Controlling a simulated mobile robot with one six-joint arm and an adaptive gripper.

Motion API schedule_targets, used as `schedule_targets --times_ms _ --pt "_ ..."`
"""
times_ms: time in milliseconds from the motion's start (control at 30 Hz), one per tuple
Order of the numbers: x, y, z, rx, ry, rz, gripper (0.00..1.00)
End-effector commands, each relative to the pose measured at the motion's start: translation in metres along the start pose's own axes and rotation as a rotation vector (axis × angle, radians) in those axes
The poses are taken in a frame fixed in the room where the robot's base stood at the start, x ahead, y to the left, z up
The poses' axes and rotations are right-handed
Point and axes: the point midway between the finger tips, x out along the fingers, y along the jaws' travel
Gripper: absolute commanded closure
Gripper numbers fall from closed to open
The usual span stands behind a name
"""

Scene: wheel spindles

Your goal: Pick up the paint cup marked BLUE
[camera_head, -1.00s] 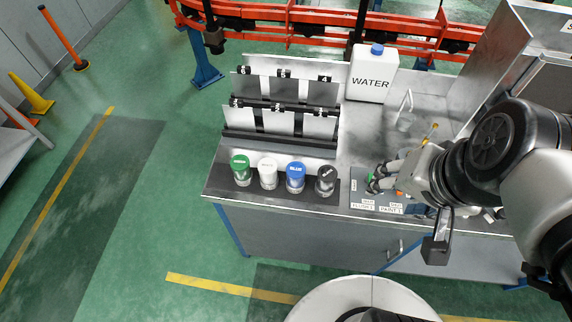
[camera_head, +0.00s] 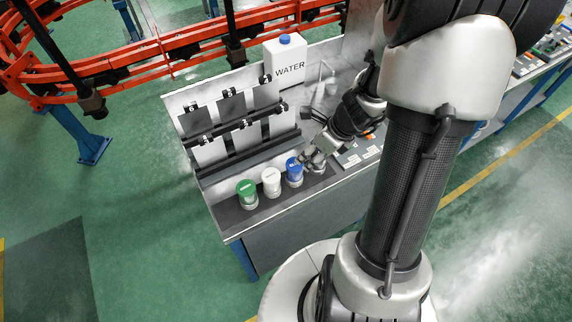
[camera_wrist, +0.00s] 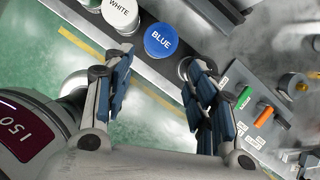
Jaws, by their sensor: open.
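The paint cup marked BLUE (camera_head: 294,172) has a blue lid and stands upright in the row on the bench's front edge. In the wrist view its lid, lettered BLUE (camera_wrist: 161,40), lies just beyond the gap between my fingertips. My gripper (camera_wrist: 160,66) is open and empty, with its fingers spread and apart from the cup. In the head view my gripper (camera_head: 314,160) is just right of the blue cup. The dark cup at the row's right end is mostly hidden by my gripper.
The white cup (camera_head: 271,182) and green cup (camera_head: 247,194) stand left of the blue one. A rack of grey panels (camera_head: 233,125) rises behind. The WATER jug (camera_head: 287,60) is farther back. A button panel (camera_wrist: 262,115) lies right of my gripper.

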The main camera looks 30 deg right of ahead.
Motion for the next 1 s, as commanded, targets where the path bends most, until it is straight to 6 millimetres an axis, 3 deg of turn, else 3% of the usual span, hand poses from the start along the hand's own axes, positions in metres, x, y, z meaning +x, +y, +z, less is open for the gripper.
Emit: schedule_targets --times_ms 33,300,567,833,1000 --pt "0.018 0.001 -0.002 -0.004 0.001 0.003 0.48" --pt "0.073 0.001 -0.002 -0.006 0.001 0.003 0.48" --pt "0.091 0.001 0.000 -0.007 0.000 0.002 0.48" --pt "0.133 0.001 -0.001 -0.009 0.001 0.002 0.48" --pt "0.146 0.001 0.000 -0.008 0.000 0.002 0.48"
